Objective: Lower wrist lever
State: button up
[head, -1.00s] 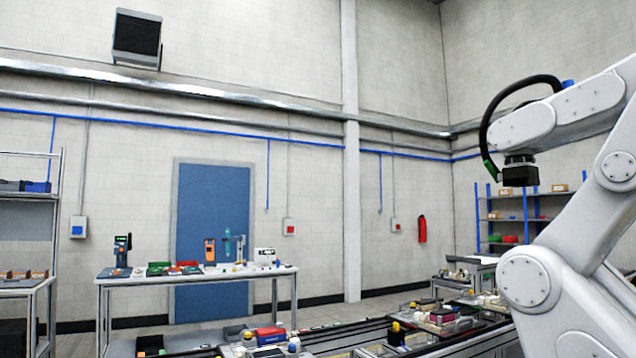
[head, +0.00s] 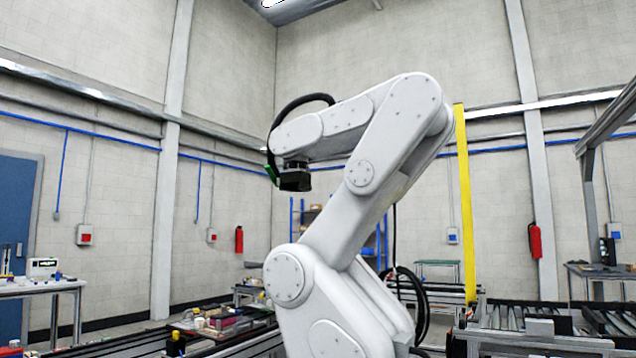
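A large white jointed arm (head: 345,220) stands in the middle of the head view. Its upper link reaches left, and its wrist (head: 292,160) points down. A dark block (head: 294,181) sits at the wrist's lower end, with a small green part (head: 271,171) beside it. A black hose (head: 290,108) loops over the wrist. I cannot make out a separate lever on the wrist at this distance. My gripper is not in view.
Conveyor rails (head: 120,345) with a loaded pallet (head: 215,325) run at lower left. A white table (head: 40,287) stands at far left. A yellow post (head: 465,200) rises behind the arm's right side. More conveyor (head: 520,318) lies at right.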

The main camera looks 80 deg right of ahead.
aim_at(268, 168)
jog(key=i+l+z, duration=0.1)
jog(key=z, duration=0.3)
jog(key=i+z, duration=0.15)
jog(key=z, duration=0.25)
jog(key=i+z, duration=0.15)
jog(key=z, duration=0.2)
jog(key=l, duration=0.05)
